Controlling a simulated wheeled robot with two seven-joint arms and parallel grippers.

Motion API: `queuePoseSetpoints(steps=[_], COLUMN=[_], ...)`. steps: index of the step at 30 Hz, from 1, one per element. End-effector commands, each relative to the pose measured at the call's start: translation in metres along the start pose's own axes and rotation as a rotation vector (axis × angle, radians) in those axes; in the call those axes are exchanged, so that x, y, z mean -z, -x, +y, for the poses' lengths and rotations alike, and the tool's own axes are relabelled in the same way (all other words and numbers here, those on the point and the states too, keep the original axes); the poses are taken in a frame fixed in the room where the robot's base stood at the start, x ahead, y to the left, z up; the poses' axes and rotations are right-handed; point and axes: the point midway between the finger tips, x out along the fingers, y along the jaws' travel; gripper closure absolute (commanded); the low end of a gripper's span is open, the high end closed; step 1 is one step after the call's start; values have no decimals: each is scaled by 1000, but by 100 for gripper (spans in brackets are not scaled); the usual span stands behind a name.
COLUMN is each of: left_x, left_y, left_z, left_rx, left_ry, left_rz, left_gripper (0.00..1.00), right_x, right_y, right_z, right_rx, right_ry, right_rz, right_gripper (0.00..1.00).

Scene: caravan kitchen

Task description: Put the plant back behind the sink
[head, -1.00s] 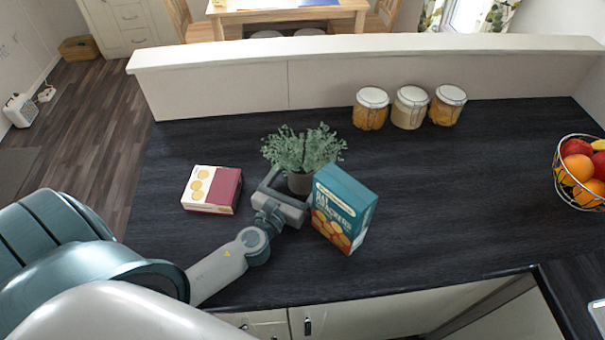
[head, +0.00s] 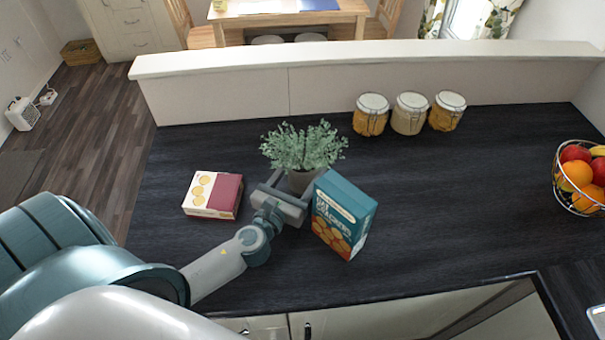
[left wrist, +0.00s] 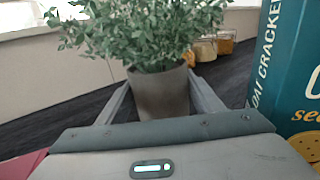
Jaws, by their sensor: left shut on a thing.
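The plant (head: 303,146) is a bushy green herb in a grey-brown pot (head: 303,182) on the dark counter, between two boxes. My left gripper (head: 291,187) reaches in from the front and is shut on the pot. In the left wrist view the pot (left wrist: 160,92) stands upright between the two fingers, with the leaves (left wrist: 150,32) above it. I cannot tell whether the pot touches the counter. The edge of the sink (head: 597,318) seems to show at the lower right corner; most of it is out of view. My right gripper is not in view.
A teal cracker box (head: 342,215) stands close to the right of the pot; it also fills the right of the left wrist view (left wrist: 292,70). A red and cream box (head: 212,195) lies left. Several jars (head: 410,113) stand by the low wall (head: 350,75). A fruit basket (head: 582,175) is far right.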

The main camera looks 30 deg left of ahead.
Motion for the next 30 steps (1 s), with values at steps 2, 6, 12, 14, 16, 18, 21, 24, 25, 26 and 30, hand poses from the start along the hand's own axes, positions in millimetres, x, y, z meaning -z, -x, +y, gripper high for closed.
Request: queuePoseSetpoints(steps=[2,6,12,14,16,18,21,24,25,26,30], left_x=[-20,-49,-91,-104,-116,-127,-139,-147,-148,-150,-152], left_y=[-1,-1,-1,-1,-1,-1,-1,0,0,0,0], left_z=[0,0,0,0,0,0,0,0,0,0,0], left_rx=[2,3,3,4,3,3,2,1,2,2,1], left_ry=[-2,-2,-2,-2,-2,-2,-1,-2,-2,-2,-1], left_rz=[-9,-10,-10,-9,-9,-9,-8,-7,-6,-5,-4], left_gripper=[86,86,86,86,86,86,86,86,86,86,86], right_x=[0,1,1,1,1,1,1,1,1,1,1], right_y=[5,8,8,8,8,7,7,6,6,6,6], right_z=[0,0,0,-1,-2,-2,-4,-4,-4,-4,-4], right_rx=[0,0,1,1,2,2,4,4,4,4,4], right_ry=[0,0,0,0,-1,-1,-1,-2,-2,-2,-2], right_rz=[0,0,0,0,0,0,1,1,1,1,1], right_gripper=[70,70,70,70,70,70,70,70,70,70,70])
